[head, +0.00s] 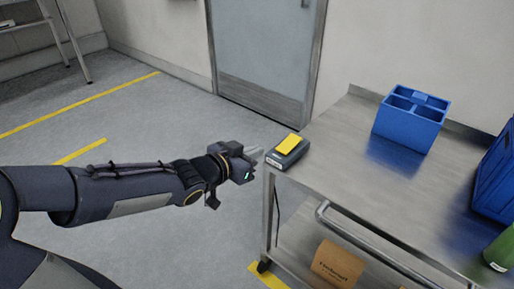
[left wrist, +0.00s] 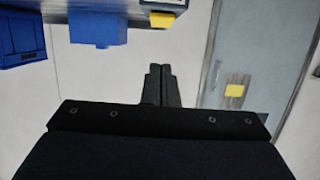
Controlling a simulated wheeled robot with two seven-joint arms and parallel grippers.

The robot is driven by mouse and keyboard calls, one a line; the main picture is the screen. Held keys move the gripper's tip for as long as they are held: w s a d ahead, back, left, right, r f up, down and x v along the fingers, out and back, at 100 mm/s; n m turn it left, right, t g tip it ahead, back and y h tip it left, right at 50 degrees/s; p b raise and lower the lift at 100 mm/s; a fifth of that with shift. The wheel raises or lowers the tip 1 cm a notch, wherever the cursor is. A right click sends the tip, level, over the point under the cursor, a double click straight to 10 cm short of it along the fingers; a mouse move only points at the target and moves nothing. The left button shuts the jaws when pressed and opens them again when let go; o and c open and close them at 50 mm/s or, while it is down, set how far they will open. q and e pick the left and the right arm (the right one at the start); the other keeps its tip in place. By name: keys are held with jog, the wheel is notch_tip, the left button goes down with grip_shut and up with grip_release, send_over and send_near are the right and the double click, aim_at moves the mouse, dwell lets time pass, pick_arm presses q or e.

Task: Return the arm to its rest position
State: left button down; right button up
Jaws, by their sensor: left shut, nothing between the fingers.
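My left arm comes in from the left in the head view, stretched out toward the cart. Its gripper (head: 256,153) is shut and empty, just left of the near-left corner of the steel cart (head: 340,150). In the left wrist view the two dark fingers (left wrist: 161,84) are together with nothing between them. A dark grey device with a yellow top (head: 287,150) sits on that corner of the cart, close to the fingertips; I cannot tell whether they touch. The right gripper is not in view.
A blue divided bin (head: 411,118) stands on the cart's back. Another blue bin (head: 497,180) and a green item (head: 500,250) are at the right edge. A cardboard box (head: 338,264) is on the lower shelf. A grey door (head: 268,60) is behind.

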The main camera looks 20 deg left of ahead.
pick_arm(q)
jog(key=shift+a, duration=0.1)
jog(key=s+a+f+n+g+y, duration=0.2)
jog(key=s+a+n+g+y, duration=0.15)
jog(key=s+a, duration=0.4)
jog(key=s+d+f+n+g+h, duration=0.15)
jog(key=s+d, duration=0.25)
jog(key=s, duration=0.4)
jog(key=s+d+f+n+g+h, duration=0.1)
jog(key=s+d+f+g, duration=0.2)
jog(key=s, duration=0.5)
notch_tip(320, 180, up, 22)
jog(key=s+p, duration=0.1)
jog(key=p, duration=2.1)
jog(key=shift+d+r, duration=0.2)
